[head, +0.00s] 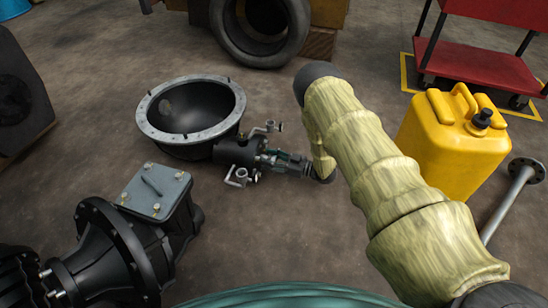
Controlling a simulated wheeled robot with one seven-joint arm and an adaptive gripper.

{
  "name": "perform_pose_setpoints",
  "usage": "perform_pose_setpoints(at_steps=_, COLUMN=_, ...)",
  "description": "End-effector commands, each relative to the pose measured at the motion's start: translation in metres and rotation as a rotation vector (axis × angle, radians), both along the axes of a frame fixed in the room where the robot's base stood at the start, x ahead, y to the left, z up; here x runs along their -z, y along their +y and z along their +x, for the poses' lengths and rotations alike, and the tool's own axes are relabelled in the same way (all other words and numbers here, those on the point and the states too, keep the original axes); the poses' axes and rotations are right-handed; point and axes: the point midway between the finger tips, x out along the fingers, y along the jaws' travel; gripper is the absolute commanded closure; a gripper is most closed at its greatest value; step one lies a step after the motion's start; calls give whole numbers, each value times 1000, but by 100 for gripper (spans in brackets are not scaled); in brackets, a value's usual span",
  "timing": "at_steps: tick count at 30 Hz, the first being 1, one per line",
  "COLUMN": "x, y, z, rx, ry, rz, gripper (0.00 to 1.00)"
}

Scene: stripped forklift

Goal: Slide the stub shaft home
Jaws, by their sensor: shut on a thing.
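My gripper (275,159) is low over the floor at the picture's middle, pointing left. Its fingers are shut on a small part, which I take to be the stub shaft; the fingers mostly hide it.
A black bowl-shaped housing with a grey bolted rim (147,126) lies behind the dark cylinder. A black gearbox (150,225) stands front left. A yellow canister (450,145) and a flanged shaft (510,200) are at right. A tyre (262,50) and red cart (480,62) are behind.

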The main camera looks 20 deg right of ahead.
Motion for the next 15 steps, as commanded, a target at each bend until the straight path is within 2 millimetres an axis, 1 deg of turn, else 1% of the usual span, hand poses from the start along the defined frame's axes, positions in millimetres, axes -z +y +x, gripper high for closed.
perform_pose_setpoints(at_steps=7, x=1, y=9, z=1, rx=-10, ry=2, rz=1, gripper=96)
perform_pose_setpoints(at_steps=8, x=1, y=9, z=1, rx=-11, ry=2, rz=1, gripper=52)
perform_pose_setpoints(at_steps=9, x=1, y=9, z=1, rx=-11, ry=2, rz=1, gripper=44)
perform_pose_setpoints(at_steps=11, x=1, y=9, z=1, rx=-11, ry=2, rz=1, gripper=33)
perform_pose_setpoints(at_steps=15, x=1, y=7, z=1, rx=-9, ry=1, rz=1, gripper=33)
